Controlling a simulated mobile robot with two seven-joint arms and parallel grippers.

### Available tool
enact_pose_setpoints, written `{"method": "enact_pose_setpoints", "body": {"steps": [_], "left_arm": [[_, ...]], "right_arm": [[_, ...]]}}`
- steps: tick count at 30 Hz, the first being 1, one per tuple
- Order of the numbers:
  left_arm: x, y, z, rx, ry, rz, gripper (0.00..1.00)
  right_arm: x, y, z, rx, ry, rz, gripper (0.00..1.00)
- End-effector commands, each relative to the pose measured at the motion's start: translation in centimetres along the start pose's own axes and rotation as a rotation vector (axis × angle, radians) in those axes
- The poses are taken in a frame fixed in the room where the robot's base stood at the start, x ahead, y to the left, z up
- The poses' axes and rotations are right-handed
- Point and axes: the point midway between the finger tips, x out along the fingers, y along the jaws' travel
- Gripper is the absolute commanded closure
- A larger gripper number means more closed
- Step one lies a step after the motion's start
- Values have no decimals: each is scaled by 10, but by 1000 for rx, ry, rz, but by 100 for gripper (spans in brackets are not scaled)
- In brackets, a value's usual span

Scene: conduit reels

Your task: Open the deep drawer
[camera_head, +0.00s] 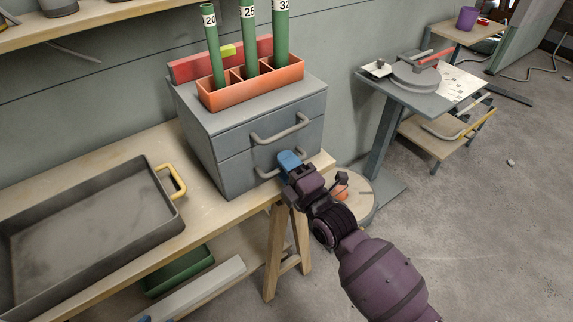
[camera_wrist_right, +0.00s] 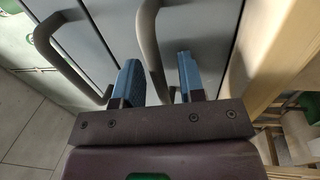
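A grey two-drawer cabinet (camera_head: 228,165) stands on the wooden bench. Both drawers look shut. The upper drawer has a bar handle (camera_head: 281,130); the lower drawer, which looks deeper, has a handle (camera_head: 265,172) partly hidden by my right gripper (camera_head: 288,162). In the right wrist view, my right gripper (camera_wrist_right: 160,82) has its blue fingers apart on either side of the lower handle (camera_wrist_right: 149,40). The handle is nearer the left finger; a gap shows on the right. The upper handle (camera_wrist_right: 65,65) is further left. A blue sliver at the head view's bottom edge may be my left gripper (camera_head: 146,318).
An orange holder (camera_head: 250,91) with green numbered tubes stands on the cabinet. A grey tray (camera_head: 85,225) with a yellow handle lies left on the bench (camera_head: 215,212). A round reel (camera_head: 358,200) stands below the bench's right end. A grey stand (camera_head: 400,95) is at the right.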

Motion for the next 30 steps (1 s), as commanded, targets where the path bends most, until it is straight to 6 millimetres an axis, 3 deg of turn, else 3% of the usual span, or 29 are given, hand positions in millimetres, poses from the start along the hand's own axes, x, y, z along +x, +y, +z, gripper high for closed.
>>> {"method": "enact_pose_setpoints", "body": {"steps": [2, 9, 17, 22, 30], "left_arm": [[0, 0, 2, -3, -4, -1, 57], [-3, 0, 9, -4, -19, -3, 57], [-4, -2, 10, 4, -21, -2, 57], [-5, -4, 1, 12, -6, -2, 57], [-12, -5, -29, 9, 42, -4, 57]], "right_arm": [[0, 0, 0, 0, 0, 0, 65], [0, 0, 0, 0, 0, 0, 100], [-1, 0, 0, 0, 0, 0, 100], [-8, 4, 0, -1, 0, 2, 100], [-54, 16, 0, -6, 1, 1, 100]]}}
